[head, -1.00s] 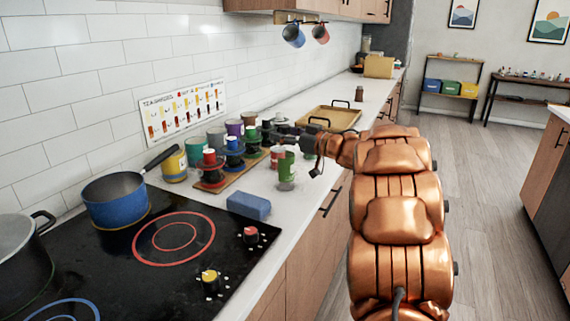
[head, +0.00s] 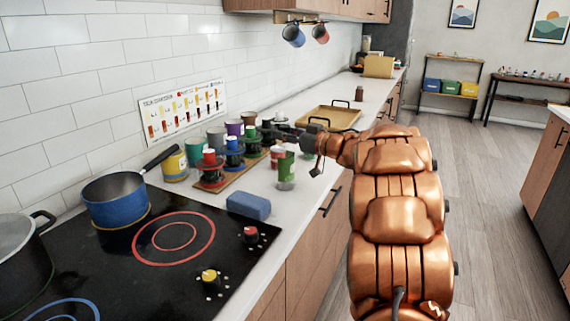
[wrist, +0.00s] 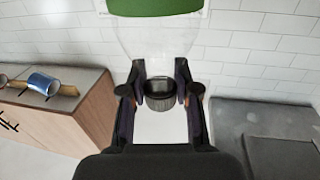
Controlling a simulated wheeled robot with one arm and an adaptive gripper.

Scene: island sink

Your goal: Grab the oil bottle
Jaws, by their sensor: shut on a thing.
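In the wrist view, my gripper (wrist: 160,100) has its fingers either side of a dark ribbed round piece, which looks like the cap end of a bottle. Beyond it a clear body (wrist: 158,40) widens toward a green band (wrist: 155,6), cut off by the top edge. I take this to be the oil bottle, with the fingers shut on it. In the head view, my gripper (head: 280,132) is over the counter, partly hidden among dark-topped items. A green container with a clear lower part (head: 287,168) shows just below it; I cannot tell from this view whether it is held.
Several colored cups and holders stand on a wooden board (head: 234,182) left of my gripper. A blue sponge (head: 248,206), the stove (head: 130,255) and a blue pan (head: 115,200) are nearer. A tray (head: 333,115) lies beyond. The tiled wall (head: 90,80) is at left.

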